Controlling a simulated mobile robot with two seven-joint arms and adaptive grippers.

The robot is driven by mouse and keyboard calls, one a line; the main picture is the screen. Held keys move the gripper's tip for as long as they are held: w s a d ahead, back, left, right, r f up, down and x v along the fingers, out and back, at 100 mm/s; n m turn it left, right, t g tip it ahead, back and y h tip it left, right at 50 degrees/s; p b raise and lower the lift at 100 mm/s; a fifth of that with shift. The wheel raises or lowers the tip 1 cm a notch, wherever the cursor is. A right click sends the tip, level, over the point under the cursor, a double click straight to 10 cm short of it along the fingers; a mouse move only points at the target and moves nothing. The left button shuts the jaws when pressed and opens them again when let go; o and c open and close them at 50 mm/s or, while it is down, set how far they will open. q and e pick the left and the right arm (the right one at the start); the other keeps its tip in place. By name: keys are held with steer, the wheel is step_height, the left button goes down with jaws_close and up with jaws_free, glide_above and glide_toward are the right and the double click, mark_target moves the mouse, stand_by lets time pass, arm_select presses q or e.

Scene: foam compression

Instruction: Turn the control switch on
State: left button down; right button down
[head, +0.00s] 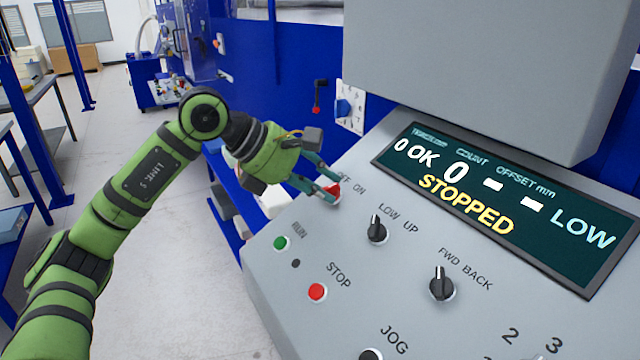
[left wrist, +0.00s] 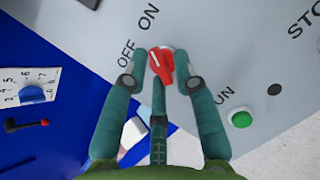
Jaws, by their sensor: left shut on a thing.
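The control switch is a red rotary knob (head: 334,191) at the upper left of the grey panel, beside the labels OFF and ON. In the left wrist view the red knob (left wrist: 161,66) sits between my fingertips, with OFF to its left and ON above it. My left gripper (head: 326,193) reaches it from the left and is shut on it, one finger on each side. A third finger part shows below the knob in the wrist view. The fingers partly cover the knob in the head view, and I cannot tell its exact setting. My right gripper is not in view.
The display (head: 500,205) reads STOPPED. Near the switch are the black LOW/UP knob (head: 377,231), the FWD/BACK knob (head: 442,285), the green RUN button (head: 281,243) and the red STOP button (head: 317,292). A blue dial (head: 344,107) is on the blue wall behind.

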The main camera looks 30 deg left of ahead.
arm_select(q)
steer(key=shift+w+a+r+m+g+h, duration=0.1)
steer(key=shift+r+m+g+h, duration=0.05)
steer(key=shift+m, duration=0.4)
steer(key=shift+w+r+m+g+h, duration=0.1)
steer(key=shift+m+g+h, duration=0.05)
steer(key=shift+m, duration=0.4)
steer(key=c, duration=1.2)
jaws_free()
steer(key=shift+f, duration=0.15)
steer(key=v, duration=1.2)
